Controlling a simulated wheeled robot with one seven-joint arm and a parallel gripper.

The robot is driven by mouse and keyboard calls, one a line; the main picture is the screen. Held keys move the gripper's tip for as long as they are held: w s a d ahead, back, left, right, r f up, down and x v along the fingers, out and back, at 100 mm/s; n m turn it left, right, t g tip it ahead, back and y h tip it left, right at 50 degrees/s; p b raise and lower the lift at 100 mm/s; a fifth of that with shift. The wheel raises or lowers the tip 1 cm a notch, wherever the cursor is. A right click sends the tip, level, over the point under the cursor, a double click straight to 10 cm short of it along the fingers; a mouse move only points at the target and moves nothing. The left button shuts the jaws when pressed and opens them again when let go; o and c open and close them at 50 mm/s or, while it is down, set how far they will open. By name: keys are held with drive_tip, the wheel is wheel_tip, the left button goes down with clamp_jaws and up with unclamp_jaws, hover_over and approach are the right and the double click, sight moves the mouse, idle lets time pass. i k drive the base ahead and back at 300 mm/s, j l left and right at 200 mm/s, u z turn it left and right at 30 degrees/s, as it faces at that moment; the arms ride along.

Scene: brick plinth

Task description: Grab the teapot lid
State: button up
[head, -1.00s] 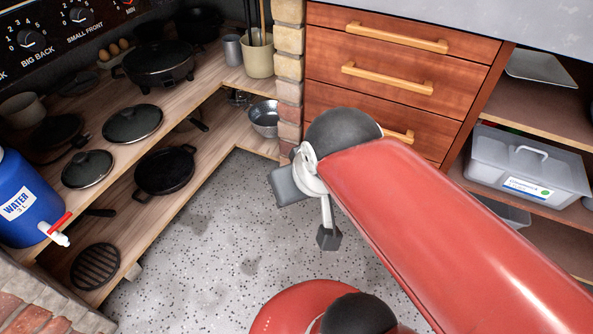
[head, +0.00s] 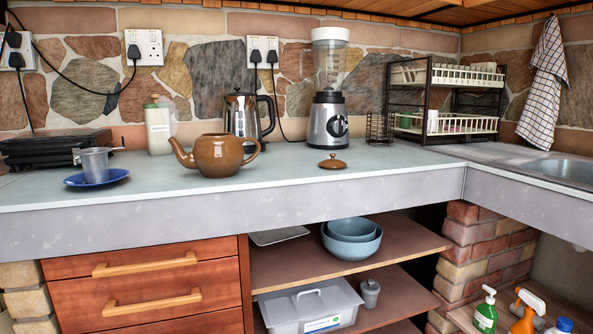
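The teapot lid (head: 332,162) is a small brown disc with a knob. It lies on the pale countertop (head: 270,190), near the front edge and in front of the blender. The brown teapot (head: 218,157) stands to its left, with its top uncovered, its spout to the left and its handle to the right. The lid is apart from the teapot, with bare counter between them. My gripper is not in the head view now.
A blender (head: 328,95) and a steel kettle (head: 246,115) stand behind. A steel cup (head: 96,165) on a blue saucer (head: 112,180) is at the left. A dish rack (head: 445,125) and sink (head: 562,168) are at the right. The counter around the lid is clear.

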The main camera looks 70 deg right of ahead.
sight(332, 164)
drive_tip(key=z, duration=2.5)
